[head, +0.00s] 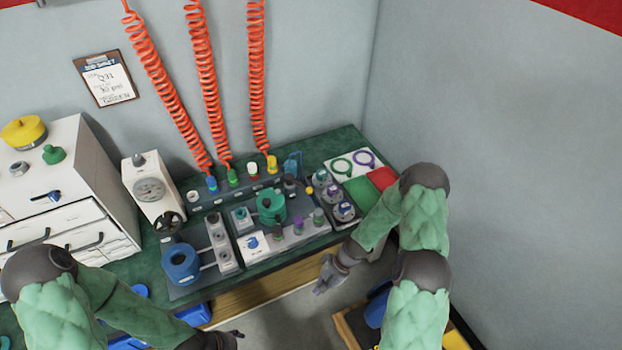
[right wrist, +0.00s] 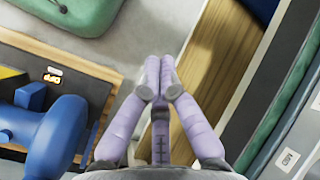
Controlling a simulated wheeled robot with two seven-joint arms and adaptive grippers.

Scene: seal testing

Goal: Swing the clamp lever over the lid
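A green round fixture (head: 271,205) stands farther right. I cannot tell for sure which parts are the clamp lever and lid. My right gripper (head: 326,284) hangs in front of the bench edge, apart from both. In the right wrist view my right gripper (right wrist: 160,80) has its fingertips together with nothing between them. My left gripper (head: 237,334) is low at the picture's bottom, its fingers too small to read.
A gauge box (head: 150,190) and a white drawer cabinet (head: 62,190) stand at left. Red coiled hoses (head: 208,80) hang behind the bench. A tray of round parts (head: 343,211) and red and green pads (head: 361,190) lie at right. Floor shows below the bench edge.

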